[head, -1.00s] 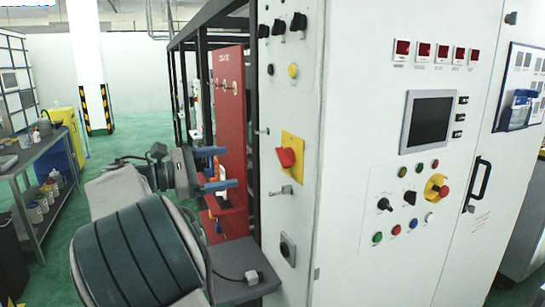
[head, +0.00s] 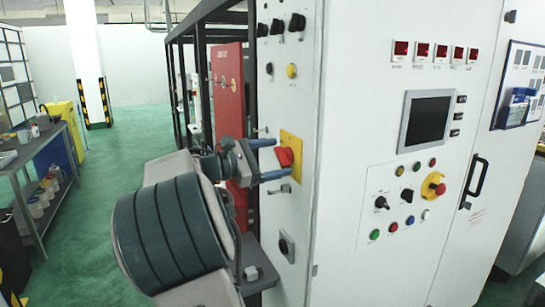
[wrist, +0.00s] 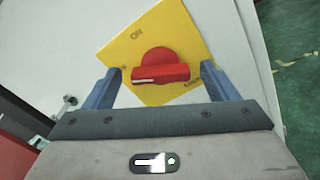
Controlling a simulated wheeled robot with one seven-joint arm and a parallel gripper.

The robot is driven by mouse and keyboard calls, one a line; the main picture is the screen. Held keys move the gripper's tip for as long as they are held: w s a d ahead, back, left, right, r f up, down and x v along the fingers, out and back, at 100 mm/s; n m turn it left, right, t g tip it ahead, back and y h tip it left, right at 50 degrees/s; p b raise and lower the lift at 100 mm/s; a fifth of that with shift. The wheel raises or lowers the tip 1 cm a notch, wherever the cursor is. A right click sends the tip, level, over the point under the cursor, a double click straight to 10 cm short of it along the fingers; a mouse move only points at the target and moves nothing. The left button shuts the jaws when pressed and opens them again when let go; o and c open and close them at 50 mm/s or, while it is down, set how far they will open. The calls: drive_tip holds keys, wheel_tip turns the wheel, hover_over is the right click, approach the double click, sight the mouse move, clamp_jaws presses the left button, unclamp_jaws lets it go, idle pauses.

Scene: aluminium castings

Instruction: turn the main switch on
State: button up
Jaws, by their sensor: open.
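The main switch is a red rotary handle (head: 285,156) on a yellow plate (head: 293,143), fixed to the narrow side of the white cabinet. In the wrist view the red handle (wrist: 160,74) lies nearly level across the picture, on the tilted yellow plate (wrist: 142,38) with "On" printed near its upper edge. My gripper (head: 270,159) is open, with its blue fingers pointing at the switch. In the wrist view the fingertips of my gripper (wrist: 158,74) stand left and right of the handle's ends, with a gap on each side. Whether they reach the handle's depth is unclear.
The white cabinet (head: 345,135) carries black knobs (head: 278,27) above the switch, a small latch (head: 281,189) below it and a round socket (head: 286,247) lower down. A red panel (head: 227,95) and black frame stand behind my arm. Green floor at left is clear.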

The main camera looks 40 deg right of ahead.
drive_tip(key=c, duration=1)
